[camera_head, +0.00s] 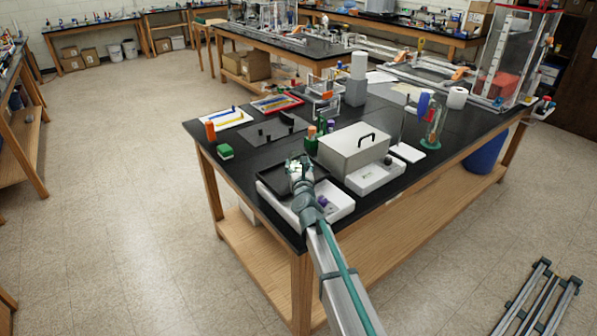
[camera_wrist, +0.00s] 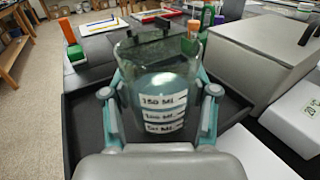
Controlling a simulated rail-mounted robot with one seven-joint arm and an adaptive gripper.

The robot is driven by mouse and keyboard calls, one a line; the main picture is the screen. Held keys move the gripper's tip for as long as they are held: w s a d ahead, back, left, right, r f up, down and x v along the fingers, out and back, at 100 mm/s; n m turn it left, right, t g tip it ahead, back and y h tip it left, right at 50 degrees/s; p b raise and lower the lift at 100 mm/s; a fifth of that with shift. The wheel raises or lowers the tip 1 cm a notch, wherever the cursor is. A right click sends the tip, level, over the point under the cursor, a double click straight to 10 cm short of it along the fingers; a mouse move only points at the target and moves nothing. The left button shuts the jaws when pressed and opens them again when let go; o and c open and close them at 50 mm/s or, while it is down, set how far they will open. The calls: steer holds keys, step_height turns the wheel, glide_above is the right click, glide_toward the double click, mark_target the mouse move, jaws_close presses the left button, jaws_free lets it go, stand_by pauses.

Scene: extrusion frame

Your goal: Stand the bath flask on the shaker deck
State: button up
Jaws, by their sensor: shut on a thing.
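The bath flask (camera_wrist: 163,100) is clear glass with white volume labels, upright in the wrist view. My gripper (camera_wrist: 158,78) is shut on it, one finger along each side. In the head view my gripper (camera_head: 299,166) is over the black shaker deck (camera_head: 271,183), a shallow rimmed tray on a white base, and largely hides the flask. The deck also shows in the wrist view (camera_wrist: 84,125) around and below the flask. I cannot tell whether the flask's bottom touches the deck, since my gripper hides it.
A grey lidded box (camera_head: 345,152) with a black handle stands close at the deck's right. Green bottles (camera_head: 311,142) stand behind the deck. A green block (camera_head: 225,152) and an orange-topped item (camera_head: 210,131) are at the left. Bare black bench top lies left of the deck.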

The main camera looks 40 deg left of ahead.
steer(key=shift+f, duration=0.65)
steer(key=shift+f+b, duration=0.2)
steer(key=shift+b, duration=0.15)
steer(key=o, duration=1.3)
steer(key=shift+r, duration=0.1)
steer(key=shift+r+p, duration=0.15)
steer(key=shift+p, duration=0.15)
steer(key=b+v, duration=0.2)
steer(key=v, duration=1)
steer(key=shift+d, duration=0.1)
